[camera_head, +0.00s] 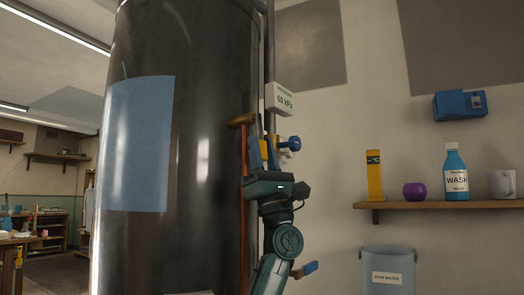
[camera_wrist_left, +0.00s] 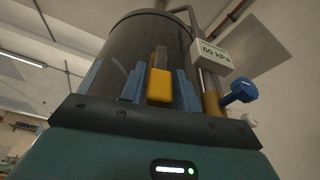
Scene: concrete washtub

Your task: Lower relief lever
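The relief lever appears to be the yellow-tipped grey lever in front of the dark tank (camera_head: 215,60). Its yellow end (camera_wrist_left: 160,85) shows between the two blue fingers in the left wrist view, and a bit of yellow (camera_head: 263,149) shows in the head view. My left gripper (camera_head: 264,155) is at the tank's right side, with its fingers pointing up on either side of the lever. The fingers look apart; in the left wrist view (camera_wrist_left: 160,92) the right finger is very near the yellow end. Contact cannot be told. My right gripper is out of view.
A gauge box reading 60 kPa (camera_head: 281,99) and a blue knob (camera_head: 290,144) are close right of the gripper. A wall shelf (camera_head: 440,205) holds a bottle (camera_head: 456,176) and mug (camera_head: 501,184). A bucket (camera_head: 388,258) is below.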

